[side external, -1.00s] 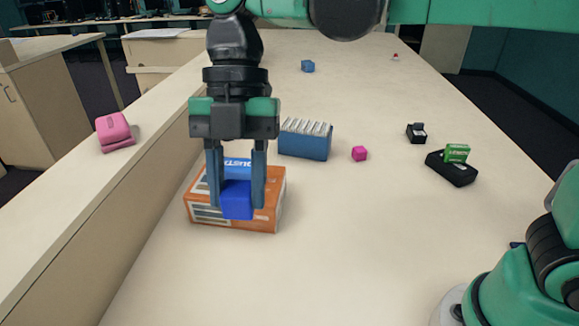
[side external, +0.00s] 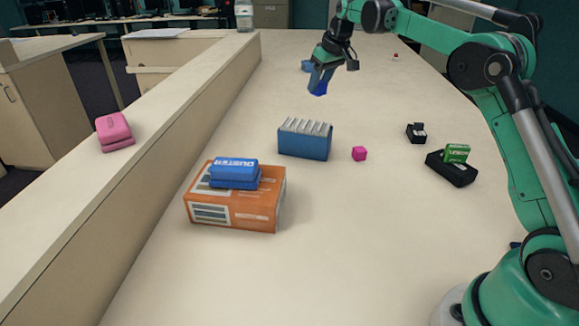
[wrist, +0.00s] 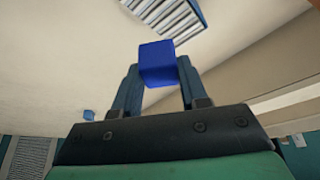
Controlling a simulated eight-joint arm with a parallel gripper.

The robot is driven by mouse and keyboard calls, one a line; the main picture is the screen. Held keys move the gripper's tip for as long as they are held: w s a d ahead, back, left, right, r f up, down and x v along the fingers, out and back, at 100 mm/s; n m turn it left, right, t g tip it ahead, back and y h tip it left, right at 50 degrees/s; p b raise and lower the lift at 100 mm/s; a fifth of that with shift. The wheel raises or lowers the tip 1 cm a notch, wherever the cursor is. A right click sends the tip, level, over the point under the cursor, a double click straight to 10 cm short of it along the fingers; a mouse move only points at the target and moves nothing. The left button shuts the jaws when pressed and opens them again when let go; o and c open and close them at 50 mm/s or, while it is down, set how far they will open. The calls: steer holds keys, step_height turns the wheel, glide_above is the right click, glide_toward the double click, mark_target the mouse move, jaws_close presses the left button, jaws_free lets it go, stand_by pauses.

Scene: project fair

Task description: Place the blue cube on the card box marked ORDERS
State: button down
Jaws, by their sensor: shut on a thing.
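The blue cube (side external: 320,89) is between the fingertips of my gripper (side external: 318,79), held in the air above the far part of the table. In the wrist view the cube (wrist: 158,64) is gripped between both fingers. A blue card box (side external: 304,146) with a row of white cards stands on the table, nearer the camera than my gripper. Its top with the cards (wrist: 170,14) shows at the top of the wrist view. I cannot read any ORDERS marking on it.
A pink object (side external: 115,131) sits on the left ledge.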

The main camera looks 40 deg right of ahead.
mark_target(325, 85)
steer(key=f, duration=0.3)
steer(key=shift+d+f, duration=0.3)
steer(key=shift+f, duration=2.15)
steer(key=shift+f, duration=0.15)
steer(key=shift+c, duration=2.3)
jaws_free()
